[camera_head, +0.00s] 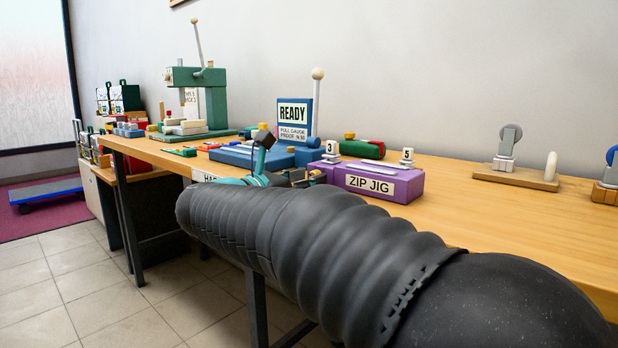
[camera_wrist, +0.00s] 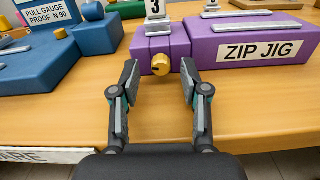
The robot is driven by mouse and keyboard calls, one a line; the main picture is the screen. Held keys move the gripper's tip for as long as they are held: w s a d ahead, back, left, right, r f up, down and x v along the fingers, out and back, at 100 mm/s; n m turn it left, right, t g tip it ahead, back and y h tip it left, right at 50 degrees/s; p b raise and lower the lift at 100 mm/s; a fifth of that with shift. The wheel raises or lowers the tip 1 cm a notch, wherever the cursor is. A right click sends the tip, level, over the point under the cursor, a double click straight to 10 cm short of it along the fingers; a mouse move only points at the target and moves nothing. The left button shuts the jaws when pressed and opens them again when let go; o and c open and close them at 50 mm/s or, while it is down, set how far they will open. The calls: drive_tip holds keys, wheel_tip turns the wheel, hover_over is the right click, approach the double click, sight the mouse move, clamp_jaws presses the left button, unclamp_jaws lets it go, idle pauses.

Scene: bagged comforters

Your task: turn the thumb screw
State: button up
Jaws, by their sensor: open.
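The thumb screw, a round yellow knob with a dark slot (camera_wrist: 160,65), sticks out of the front of the purple zip jig's left block in the wrist view. The purple zip jig (camera_wrist: 215,45) bears a "ZIP JIG" label and also shows in the head view (camera_head: 410,192). My gripper (camera_wrist: 159,75) is open and empty in the wrist view. Its two fingers point at the jig's front, one on either side of the knob in the picture. I cannot tell whether either finger touches the jig.
A blue pull gauge (camera_wrist: 35,68) stands left of the jig, with a "PULL GAUGE" sign (camera_head: 293,122) behind. A numbered tag "3" (camera_wrist: 154,9) stands on the jig's left block. Bare wooden table (camera_wrist: 265,105) lies in front of the jig. A green press (camera_head: 197,77) stands farther back.

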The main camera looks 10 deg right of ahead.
drive_tip(key=shift+w+d, duration=0.2)
clamp_jaws()
drive_tip(key=shift+n, duration=1.6)
unclamp_jaws()
